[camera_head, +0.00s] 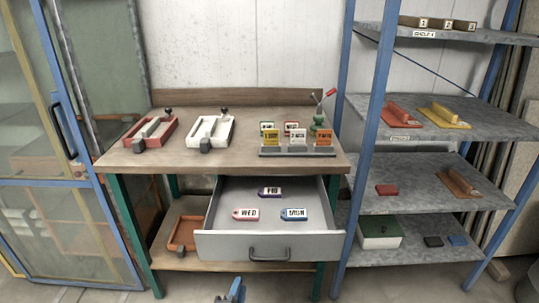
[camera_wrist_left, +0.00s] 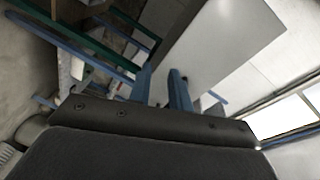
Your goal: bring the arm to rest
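My left gripper (camera_head: 236,289) shows at the bottom edge of the head view, below the open drawer (camera_head: 222,247) and in front of the workbench. In the left wrist view its two blue fingers (camera_wrist_left: 162,82) stand apart with nothing held between them. Only a small part of the gripper shows in the head view, and the rest of that arm is out of frame. My right gripper shows in neither view.
The drawer sticks out from the workbench (camera_head: 130,158) and holds several labelled tags. A shelf rack (camera_head: 430,197) stands on the right, with its blue post near the bench. A blue-framed cabinet (camera_head: 62,182) stands on the left.

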